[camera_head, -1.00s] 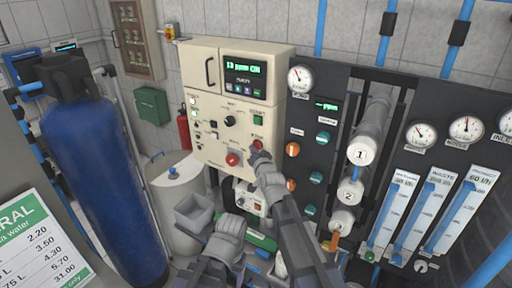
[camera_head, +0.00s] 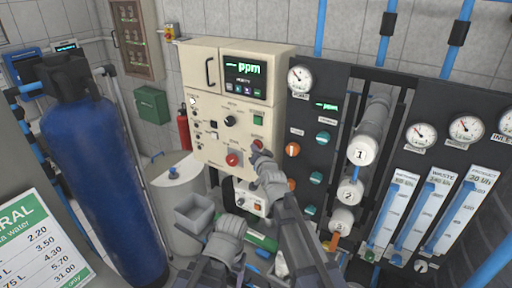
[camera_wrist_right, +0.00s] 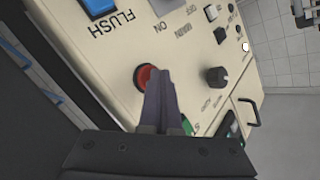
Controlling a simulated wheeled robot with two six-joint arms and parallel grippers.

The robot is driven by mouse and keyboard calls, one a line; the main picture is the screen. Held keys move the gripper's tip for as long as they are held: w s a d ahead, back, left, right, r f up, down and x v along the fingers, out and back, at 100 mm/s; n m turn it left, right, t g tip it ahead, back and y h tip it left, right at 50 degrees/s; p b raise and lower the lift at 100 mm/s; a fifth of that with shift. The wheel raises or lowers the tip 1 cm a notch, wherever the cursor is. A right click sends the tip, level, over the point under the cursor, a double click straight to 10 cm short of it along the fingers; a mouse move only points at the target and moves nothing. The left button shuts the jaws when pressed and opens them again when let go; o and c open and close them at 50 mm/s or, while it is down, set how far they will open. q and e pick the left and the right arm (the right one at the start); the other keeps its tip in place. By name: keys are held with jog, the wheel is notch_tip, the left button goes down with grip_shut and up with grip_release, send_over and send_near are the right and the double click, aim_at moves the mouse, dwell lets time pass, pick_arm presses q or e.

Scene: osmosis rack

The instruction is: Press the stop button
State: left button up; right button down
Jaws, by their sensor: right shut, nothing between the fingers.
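In the head view, the stop button (camera_head: 258,143) is a small red button on the right side of the cream control panel (camera_head: 212,150), below the green start button (camera_head: 258,118). My right gripper (camera_head: 257,153) is shut and empty, with its tips at the stop button; they look to be touching it.
A black knob (camera_head: 230,121) and a display reading "-- ppm" (camera_head: 245,68) are on the panel. A dark board with gauges (camera_head: 299,79) and flow meters (camera_head: 390,215) stands to the right. A blue tank (camera_head: 95,180) stands at left.

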jog(key=shift+s+a, duration=0.45)
jog(key=shift+s, duration=0.3)
jog(key=s+a, duration=0.1)
jog(key=s, duration=0.1)
jog(key=s+a, duration=0.1)
jog(key=s, duration=0.1)
jog(key=shift+a, duration=0.4)
dwell(0.6)
